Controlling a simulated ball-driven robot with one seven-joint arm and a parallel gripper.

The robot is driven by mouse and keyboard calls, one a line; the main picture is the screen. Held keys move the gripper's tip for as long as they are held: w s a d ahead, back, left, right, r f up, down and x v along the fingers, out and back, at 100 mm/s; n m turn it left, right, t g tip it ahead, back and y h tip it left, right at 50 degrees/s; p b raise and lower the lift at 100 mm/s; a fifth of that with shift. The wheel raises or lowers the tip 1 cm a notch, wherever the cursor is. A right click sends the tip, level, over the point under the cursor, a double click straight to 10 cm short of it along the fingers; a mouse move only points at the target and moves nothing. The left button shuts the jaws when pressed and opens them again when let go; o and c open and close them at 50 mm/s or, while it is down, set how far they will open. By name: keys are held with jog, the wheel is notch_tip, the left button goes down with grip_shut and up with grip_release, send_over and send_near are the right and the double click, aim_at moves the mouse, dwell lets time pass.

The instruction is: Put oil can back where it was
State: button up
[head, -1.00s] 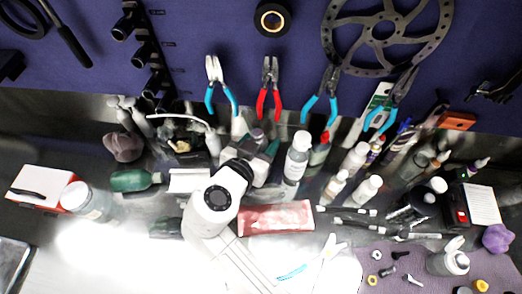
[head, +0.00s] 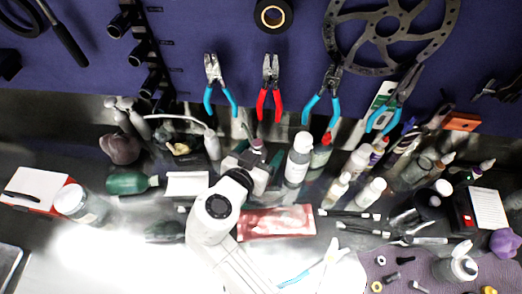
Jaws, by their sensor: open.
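My gripper (head: 257,158) is at the middle of the bench, at the end of my white arm, and points toward the back wall. It is open. A small dark-topped item (head: 257,143) shows right by its fingertips; I cannot tell whether it is between them or behind them. No container can be named with certainty as the oil can. A grey bottle with a long curved spout (head: 212,144) stands left of my gripper, at the back. A grey can-like container with a pale cap (head: 458,268) stands on the purple mat at lower right. My wrist hides part of the bench.
A tall white-capped bottle (head: 298,160) stands close right of my gripper, with more bottles (head: 372,192) farther right. A red packet (head: 277,221) and a green bottle on its side (head: 130,182) lie nearby. Pliers (head: 270,90) hang behind. The front left bench is clear.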

jog(key=shift+r+p, duration=0.25)
jog(key=shift+p, duration=0.05)
jog(key=p+v, duration=0.2)
jog(key=v, duration=1)
